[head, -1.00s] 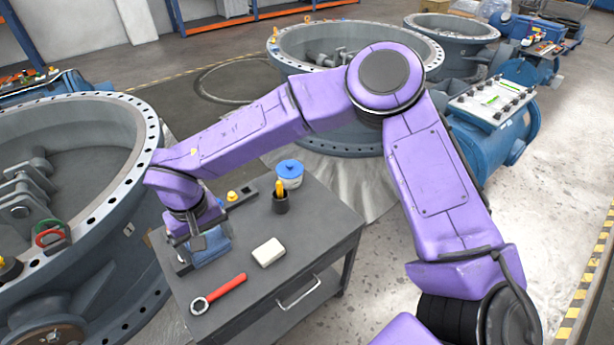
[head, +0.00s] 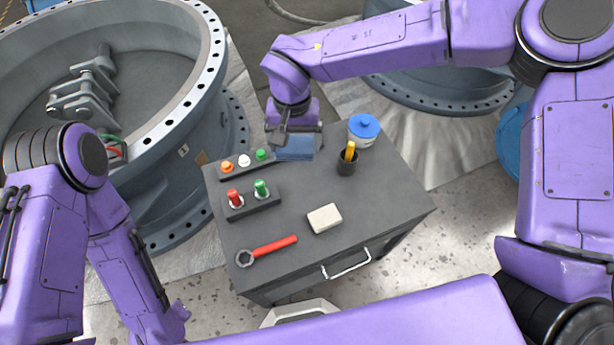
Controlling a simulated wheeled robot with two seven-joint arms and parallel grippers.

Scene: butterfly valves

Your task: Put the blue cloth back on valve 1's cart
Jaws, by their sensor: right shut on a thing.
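The blue cloth (head: 295,148) is a small folded pad at the far edge of the dark grey cart (head: 385,205). My right gripper (head: 293,138) is above it, pointing down and shut on it. The gripper hides part of the cloth, and I cannot tell whether the cloth's underside touches the cart top. My left arm comes in at the left, but its gripper does not show.
On the cart are a strip with coloured caps (head: 246,166), a block with red and green pieces (head: 250,200), a red-handled wrench (head: 268,248), a white block (head: 324,218), a black cup (head: 347,163) and a blue-lidded jar (head: 363,130). A large valve (head: 180,150) stands left.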

